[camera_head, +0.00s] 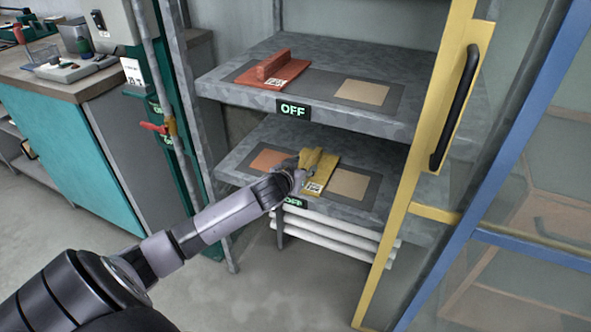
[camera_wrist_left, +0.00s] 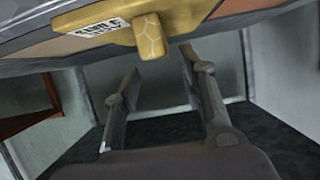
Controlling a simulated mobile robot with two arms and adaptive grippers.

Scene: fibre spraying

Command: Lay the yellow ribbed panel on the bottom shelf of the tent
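The yellow ribbed panel (camera_head: 322,168) lies on the bottom shelf (camera_head: 360,212) of the tent, between an orange patch and a tan patch. Its label faces the shelf's front. In the left wrist view, the panel (camera_wrist_left: 185,28) shows at the top, with the end of its rib facing my fingers. My left gripper (camera_head: 291,172) is at the panel's left front side. In the left wrist view, the left gripper (camera_wrist_left: 158,62) has its fingers spread with nothing between them, apart from the rib. My right gripper is not in view.
A red ribbed panel (camera_head: 274,69) lies on the upper shelf (camera_head: 225,90). Both shelves carry OFF signs. The yellow-framed door (camera_head: 440,120) with a black handle stands at the right, beside a blue frame (camera_head: 505,160). A teal workbench (camera_head: 75,165) is at the left.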

